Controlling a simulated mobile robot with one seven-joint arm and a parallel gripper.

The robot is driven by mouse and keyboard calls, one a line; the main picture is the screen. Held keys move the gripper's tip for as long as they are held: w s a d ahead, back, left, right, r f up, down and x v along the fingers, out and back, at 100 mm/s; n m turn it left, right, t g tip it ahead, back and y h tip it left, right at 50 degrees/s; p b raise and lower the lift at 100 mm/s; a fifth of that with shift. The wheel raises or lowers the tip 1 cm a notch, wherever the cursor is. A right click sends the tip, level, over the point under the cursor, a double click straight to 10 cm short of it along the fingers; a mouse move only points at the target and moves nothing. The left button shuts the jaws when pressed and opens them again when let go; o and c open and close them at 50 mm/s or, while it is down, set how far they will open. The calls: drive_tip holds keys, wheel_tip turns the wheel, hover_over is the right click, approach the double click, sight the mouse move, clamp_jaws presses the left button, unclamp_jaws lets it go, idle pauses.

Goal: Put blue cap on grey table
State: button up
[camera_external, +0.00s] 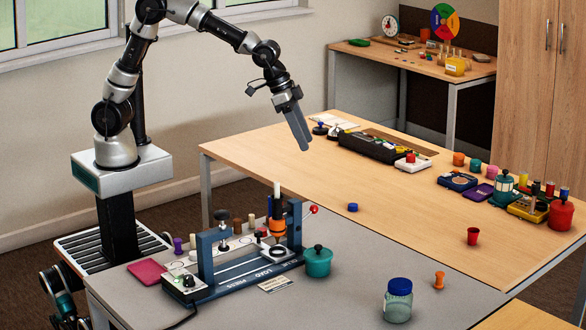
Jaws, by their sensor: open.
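A small round blue cap (353,207) lies on the wooden table, close to its front edge where the grey table begins. The grey table (340,305) stands in front of the wooden one. My gripper (305,143) is open and empty, pointing down above the left part of the wooden table. It is up and to the left of the blue cap, well apart from it. A glass jar (397,306) with a blue lid (399,286) stands on the grey table at the front right.
A blue press frame (206,265), a teal pot (318,262) and a pink pad (147,271) are on the grey table. An orange peg (439,280) stands right of the jar. The wooden table's middle is mostly clear.

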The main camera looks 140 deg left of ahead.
drive_tip(key=n, duration=0.2)
approach(352, 204)
drive_tip(key=shift+w+d+f+g+b, duration=0.1)
drive_tip(key=shift+w+f+g+b, duration=0.3)
drive_tip(key=shift+f+b, duration=0.3)
drive_tip(key=shift+y, duration=0.3)
drive_tip(key=shift+w+b+x, duration=0.1)
drive_tip(key=shift+b+x, duration=0.15)
drive_tip(key=shift+x, duration=1.3)
drive_tip(key=shift+w+b+x, duration=0.15)
drive_tip(key=shift+b+x, duration=0.1)
drive_tip(key=shift+x, duration=1.35)
clamp_jaws()
